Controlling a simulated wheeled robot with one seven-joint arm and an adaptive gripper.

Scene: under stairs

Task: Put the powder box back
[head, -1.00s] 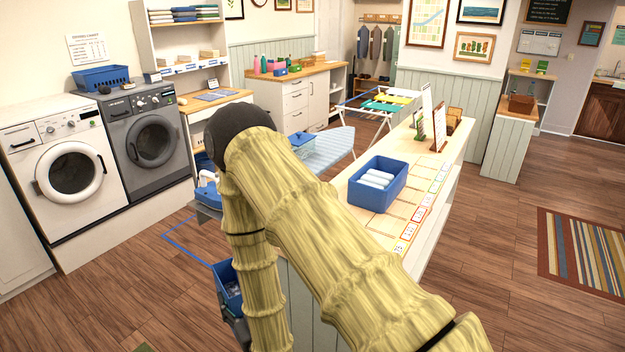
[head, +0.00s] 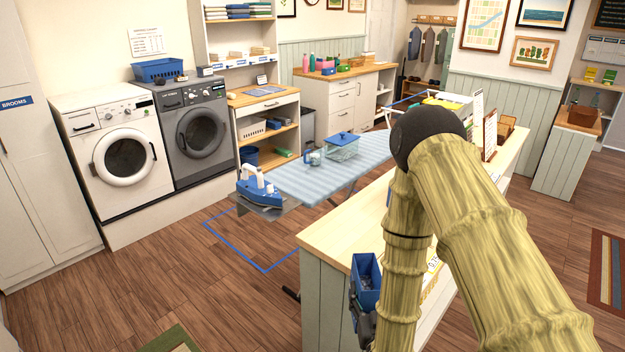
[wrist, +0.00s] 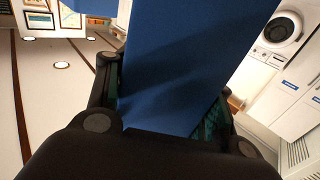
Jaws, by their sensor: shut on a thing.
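My gripper (head: 358,308) is shut on a blue box (head: 367,284), likely the powder box. It holds the box low, beside the near end panel of the wooden-topped counter (head: 325,236). My arm partly hides the gripper. In the wrist view the blue box (wrist: 190,70) fills the space between the dark fingers.
A white washer (head: 123,155) and a grey one (head: 195,135) stand left. Shelves (head: 265,125) stand behind.

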